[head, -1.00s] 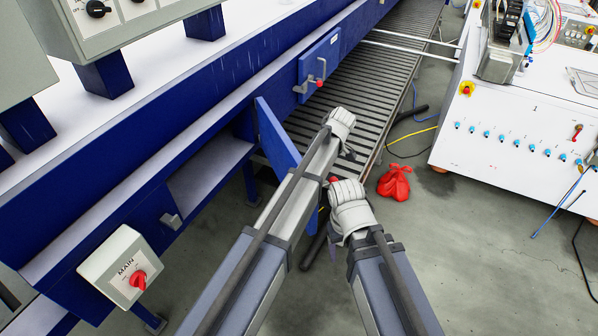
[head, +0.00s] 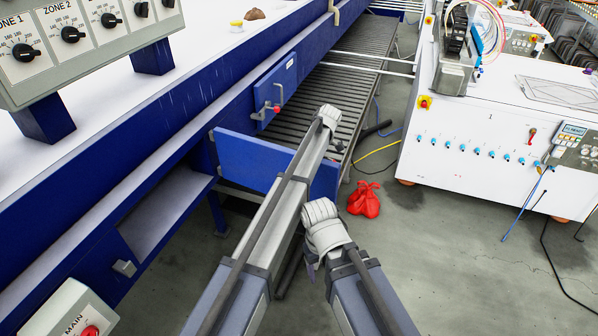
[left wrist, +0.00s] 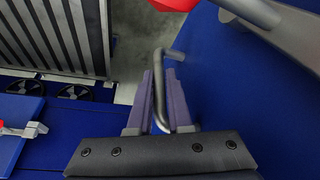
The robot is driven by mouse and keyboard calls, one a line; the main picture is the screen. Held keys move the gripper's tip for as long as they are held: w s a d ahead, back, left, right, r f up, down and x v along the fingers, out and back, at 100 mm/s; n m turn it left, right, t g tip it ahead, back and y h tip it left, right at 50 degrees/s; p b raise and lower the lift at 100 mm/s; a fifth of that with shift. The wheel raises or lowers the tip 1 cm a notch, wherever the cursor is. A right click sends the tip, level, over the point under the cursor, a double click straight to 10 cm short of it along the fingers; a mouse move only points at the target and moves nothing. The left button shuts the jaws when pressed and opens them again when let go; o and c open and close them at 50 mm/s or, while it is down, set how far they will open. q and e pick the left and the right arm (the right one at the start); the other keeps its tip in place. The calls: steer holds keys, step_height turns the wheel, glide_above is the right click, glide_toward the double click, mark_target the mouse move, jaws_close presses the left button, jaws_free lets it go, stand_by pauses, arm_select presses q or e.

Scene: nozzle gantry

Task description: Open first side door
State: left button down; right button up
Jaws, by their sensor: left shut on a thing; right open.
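The first side door (head: 250,158) is a blue panel that stands swung out from the blue machine's side. My left forearm crosses in front of it. My left gripper (left wrist: 160,82) is shut on the door's bent metal handle (left wrist: 174,53) in the left wrist view. The blue door face (left wrist: 225,75) fills the right of that view. In the head view my left gripper's fingers are hidden behind its arm. My right gripper (head: 311,268) is open, apart from the door and lower in the head view; its fingertips are mostly hidden.
A second blue door (head: 275,88) with a red-tipped handle is shut farther along the machine. A roller conveyor (head: 345,75) runs beside it. A red bag (head: 364,199) lies on the floor near cables. A white cabinet (head: 455,150) stands right; grey floor between is open.

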arm_select(q)
steer(key=shift+w+a, duration=0.1)
stand_by(0.3)
steer(key=c, duration=0.8)
jaws_free()
steer(key=shift+c, duration=0.2)
